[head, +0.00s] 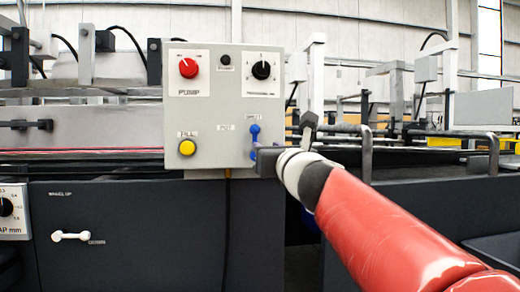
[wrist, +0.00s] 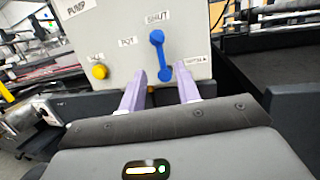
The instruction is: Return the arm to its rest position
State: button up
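My gripper (wrist: 161,73) shows in the wrist view with its two pale purple fingers apart and nothing held between them. My red arm (head: 385,225) reaches in from the lower right of the head view, and its dark hand (head: 268,163) is just below and right of a blue lever (head: 254,134) on the grey control panel (head: 215,125). In the wrist view the lever (wrist: 158,50) stands roughly upright beyond the fingers, its lower end in line with the gap. I cannot tell whether a finger touches it. The fingertips are hard to make out in the head view.
The panel carries a red knob (head: 188,68), a black knob (head: 261,70) and a yellow button (head: 187,148). A white handle (head: 71,236) is on the dark machine front at lower left. Grey bars (head: 440,136) and machine frames stand right of the panel, close to my arm.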

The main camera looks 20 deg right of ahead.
jog(key=s+a+f+n+g+y+p, duration=0.2)
jog(key=s+a+f+n+g+p, duration=0.3)
jog(key=n, duration=0.6)
jog(key=s+a+f+n+g+y+p, duration=0.2)
jog(key=s+a+f+n+g, duration=0.15)
jog(key=s+f+n, duration=0.55)
jog(key=s+d+f+n+g+h+p, duration=0.2)
jog(key=s+f+n+g+h, duration=0.1)
jog(key=s+f+n, duration=0.3)
jog(key=s+d+f+n+g+h+p, duration=0.2)
jog(key=s+d+f+n+g, duration=0.1)
jog(key=s+f+n, duration=0.4)
jog(key=shift+d+f+n+h, duration=0.15)
jog(key=shift+f+n+h, duration=0.25)
jog(key=shift+f+n, duration=0.5)
jog(key=shift+r, duration=0.15)
